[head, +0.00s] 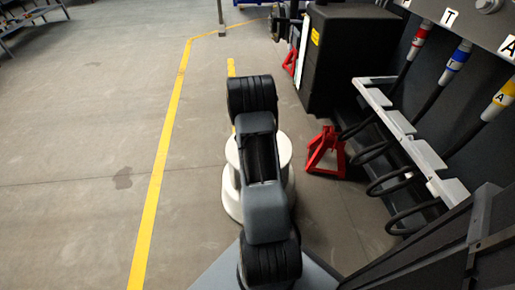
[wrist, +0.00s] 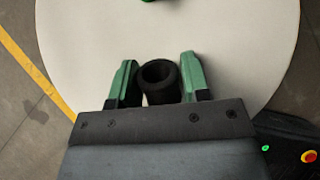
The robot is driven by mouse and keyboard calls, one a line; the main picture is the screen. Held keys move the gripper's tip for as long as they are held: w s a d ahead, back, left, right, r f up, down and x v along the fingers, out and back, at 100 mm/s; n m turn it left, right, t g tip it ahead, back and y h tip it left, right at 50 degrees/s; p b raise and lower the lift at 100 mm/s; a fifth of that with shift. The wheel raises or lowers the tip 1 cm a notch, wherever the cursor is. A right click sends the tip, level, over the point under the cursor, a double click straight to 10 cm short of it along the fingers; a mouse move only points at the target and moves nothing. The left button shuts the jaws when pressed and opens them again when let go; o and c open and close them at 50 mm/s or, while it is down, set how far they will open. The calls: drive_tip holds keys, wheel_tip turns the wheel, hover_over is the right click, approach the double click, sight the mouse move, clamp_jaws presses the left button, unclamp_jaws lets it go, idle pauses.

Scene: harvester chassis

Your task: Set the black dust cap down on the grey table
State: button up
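The black dust cap (wrist: 158,84) is a short, hollow black cylinder, its open end showing in the wrist view. I cannot tell whether the cap's underside touches the table. In the head view the table (head: 286,152) is mostly covered by my arm, and the gripper and cap are hidden.
Red stands (head: 325,152), a black box (head: 345,60) and a rack with hoses (head: 410,135) stand to the right. The floor left of the yellow line (head: 165,145) is clear.

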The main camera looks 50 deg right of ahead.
drive_tip(key=o, duration=0.4)
drive_tip(key=shift+o, duration=0.2)
drive_tip(key=shift+r, duration=0.1)
drive_tip(key=p+v, duration=0.5)
drive_tip(key=v, duration=0.8)
drive_tip(key=shift+a+r, duration=0.2)
drive_tip(key=shift+r, duration=0.1)
drive_tip(key=shift+s, duration=0.15)
drive_tip(key=a+r+m+p, duration=0.4)
drive_tip(key=r+m+p, duration=0.25)
drive_tip(key=r, duration=0.65)
drive_tip(key=a+r+m+p, duration=0.5)
drive_tip(key=r+p, duration=0.2)
drive_tip(key=r, duration=0.6)
drive_tip(key=s+a+r+m+y+p, duration=0.3)
drive_tip(key=s+a+r+m+p, duration=0.1)
drive_tip(key=a+r, duration=0.5)
drive_tip(key=s+a+r+m+t+y+p, duration=0.1)
drive_tip(key=s+a+r+m+y+p, duration=0.2)
drive_tip(key=a+r+m+p, duration=0.3)
drive_tip(key=s+a+r+p, duration=0.1)
drive_tip(key=a+r+p, duration=0.1)
drive_tip(key=a+r, duration=0.1)
drive_tip(key=shift+r+y, duration=0.3)
drive_tip(key=shift+r, duration=0.2)
drive_tip(key=shift+a+r+m, duration=0.1)
drive_tip(key=shift+a+m, duration=0.15)
drive_tip(key=shift+a, duration=0.2)
drive_tip(key=shift+c, duration=0.2)
